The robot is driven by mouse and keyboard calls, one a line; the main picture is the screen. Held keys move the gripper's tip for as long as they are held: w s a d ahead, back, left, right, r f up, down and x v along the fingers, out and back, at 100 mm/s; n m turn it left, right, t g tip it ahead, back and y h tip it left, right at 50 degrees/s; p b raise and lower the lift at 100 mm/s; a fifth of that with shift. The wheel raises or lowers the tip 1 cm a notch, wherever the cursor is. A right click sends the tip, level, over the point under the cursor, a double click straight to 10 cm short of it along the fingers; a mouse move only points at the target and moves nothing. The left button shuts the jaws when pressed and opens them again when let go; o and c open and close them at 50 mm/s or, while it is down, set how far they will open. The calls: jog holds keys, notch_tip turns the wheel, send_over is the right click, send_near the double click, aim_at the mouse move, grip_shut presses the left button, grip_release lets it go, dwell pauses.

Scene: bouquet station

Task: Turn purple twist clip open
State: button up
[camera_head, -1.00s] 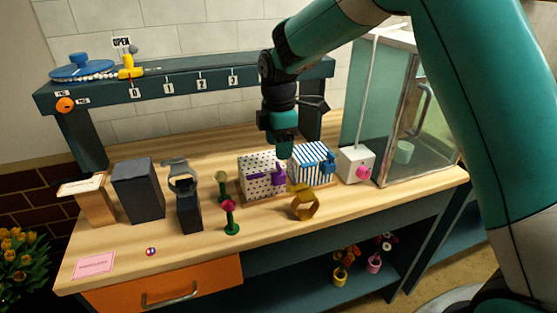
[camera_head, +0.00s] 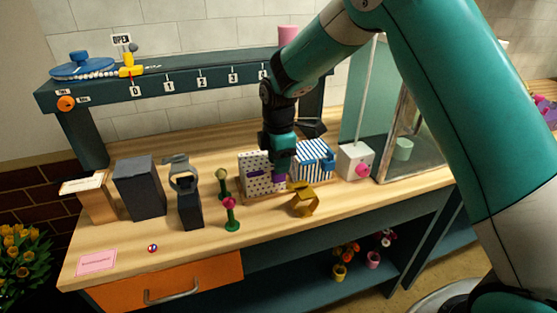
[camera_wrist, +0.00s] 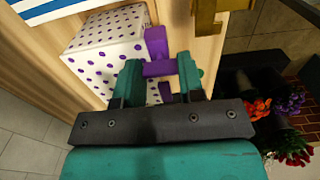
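The purple twist clip (camera_head: 279,178) is at the front right of a white box with purple dots (camera_head: 254,163) on the bench. In the wrist view the clip (camera_wrist: 157,44) shows as an upright purple piece with a bar crossing between my fingers. My gripper (camera_head: 281,167) points down over the clip and hides part of it. In the wrist view my gripper (camera_wrist: 161,72) has its two green fingers apart, one on each side of the bar. The bar spans most of the gap; I cannot tell whether both fingers press on it.
A blue-striped box (camera_head: 313,158) stands close right of the dotted box. A gold hexagonal ring (camera_head: 304,200) stands in front. A white box with a pink knob (camera_head: 357,162) is farther right. A red flower on a green stand (camera_head: 231,213) is front left.

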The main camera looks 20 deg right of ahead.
jog(key=shift+m, duration=0.4)
jog(key=m, duration=0.3)
jog(key=shift+m, duration=0.4)
jog(key=m, duration=0.4)
jog(key=shift+p, duration=0.4)
jog(key=m, duration=0.9)
jog(key=shift+m, duration=0.3)
jog(key=o, duration=0.9)
jog(key=shift+o, duration=0.2)
